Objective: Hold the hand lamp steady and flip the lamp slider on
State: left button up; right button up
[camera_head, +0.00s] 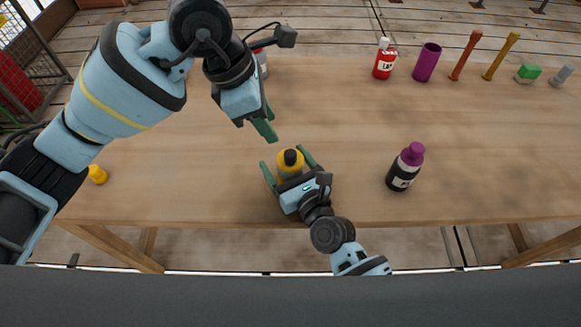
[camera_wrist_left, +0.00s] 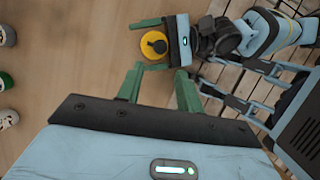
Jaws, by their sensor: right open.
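The hand lamp (camera_head: 290,166) is yellow with a black part on top and stands on the wooden table near its front edge. It also shows from above in the left wrist view (camera_wrist_left: 155,43). My right gripper (camera_head: 283,156) is open with its green fingers on either side of the lamp. I cannot tell if they touch it. My left gripper (camera_head: 266,128) is above and behind the lamp, apart from it. In the left wrist view its fingers (camera_wrist_left: 158,82) are spread with nothing between them. The lamp slider cannot be made out clearly.
A black bottle with purple cap (camera_head: 404,167) stands right of the lamp. A small yellow piece (camera_head: 97,174) lies left. The table's middle is clear.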

jog(key=shift+c, duration=0.4)
jog(key=c, duration=1)
pick_arm(q)
jog(key=shift+f, duration=0.15)
jog(key=c, duration=0.4)
pick_arm(e)
jog(key=shift+c, duration=0.2)
pick_arm(q)
jog(key=shift+s+f+g, duration=0.25)
jog(key=shift+f+g, duration=0.05)
jog(key=shift+f, duration=0.05)
jog(key=shift+c, duration=1)
jog(key=s+f+n+g+h, duration=0.1)
jog(key=f+h, duration=0.1)
jog(key=s+f+n+g+h, duration=0.1)
jog(key=s+n+h, duration=0.1)
jog(key=s+f+n+g+h, duration=0.1)
jog(key=f+n+g+h, duration=0.1)
jog(key=shift+s+a+f, duration=0.15)
jog(key=shift+f, duration=0.2)
grip_shut()
jog(key=a+f+n+t+h, duration=0.3)
jog(key=a+n+h, duration=0.3)
jog(key=n, duration=0.5)
jog(key=shift+s+a+f+h, duration=0.15)
jog(key=shift+s+f+h, duration=0.2)
jog(key=shift+f+h, duration=0.55)
jog(key=shift+r, duration=0.1)
